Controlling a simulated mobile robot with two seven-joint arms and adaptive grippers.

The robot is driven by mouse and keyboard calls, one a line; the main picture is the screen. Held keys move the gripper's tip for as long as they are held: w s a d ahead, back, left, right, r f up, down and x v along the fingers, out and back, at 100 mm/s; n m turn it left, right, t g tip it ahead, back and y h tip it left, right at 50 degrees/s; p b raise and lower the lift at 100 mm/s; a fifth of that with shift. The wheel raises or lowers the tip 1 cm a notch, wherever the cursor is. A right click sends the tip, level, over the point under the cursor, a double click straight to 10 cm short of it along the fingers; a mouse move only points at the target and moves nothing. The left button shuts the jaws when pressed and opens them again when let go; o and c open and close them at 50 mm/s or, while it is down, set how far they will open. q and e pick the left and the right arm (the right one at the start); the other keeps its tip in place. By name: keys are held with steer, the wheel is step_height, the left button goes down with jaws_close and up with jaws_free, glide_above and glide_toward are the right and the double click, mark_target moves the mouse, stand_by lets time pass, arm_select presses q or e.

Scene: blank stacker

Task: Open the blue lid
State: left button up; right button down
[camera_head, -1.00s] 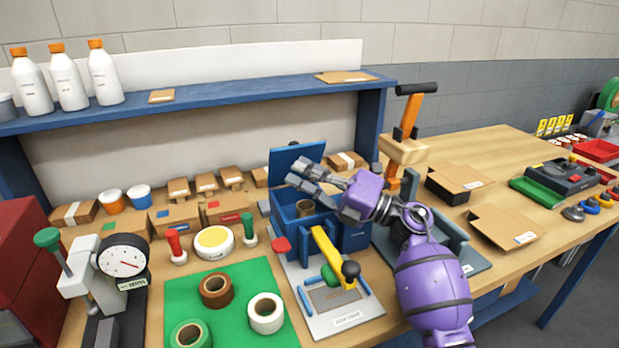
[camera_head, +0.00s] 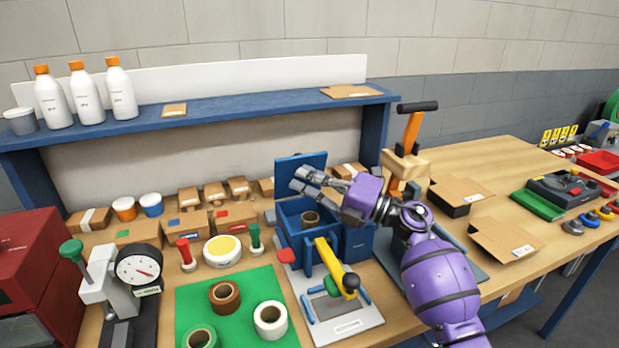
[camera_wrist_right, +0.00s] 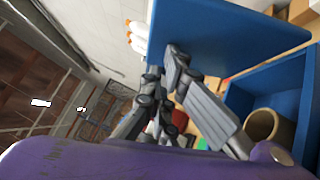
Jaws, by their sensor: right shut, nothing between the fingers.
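The blue lid (camera_head: 314,163) stands raised at the back of an open blue box (camera_head: 294,225). A brown roll (camera_head: 310,218) sits inside the box. My right gripper (camera_head: 299,180) is shut and empty in front of the raised lid, above the box, and covers part of the lid. In the right wrist view the blue lid (camera_wrist_right: 225,35) fills the upper middle, with my right gripper (camera_wrist_right: 163,68) beside its edge; I cannot tell whether they touch. The box (camera_wrist_right: 285,85) shows at the right. My left gripper is not in view.
A yellow-handled press (camera_head: 328,258) stands in front of the box. A green mat (camera_head: 245,290) with tape rolls lies to its left. An orange-handled tool (camera_head: 412,130) stands behind my right arm. Cardboard boxes (camera_head: 505,238) lie at the right.

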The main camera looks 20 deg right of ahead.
mark_target(300, 161)
steer(key=shift+w+r, duration=0.8)
steer(key=shift+w, duration=0.3)
steer(key=shift+w+r, duration=0.2)
steer(key=shift+w, duration=0.3)
steer(key=shift+w+r, duration=0.15)
steer(key=shift+w, duration=0.1)
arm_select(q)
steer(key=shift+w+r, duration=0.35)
arm_select(e)
steer(key=shift+w, duration=0.1)
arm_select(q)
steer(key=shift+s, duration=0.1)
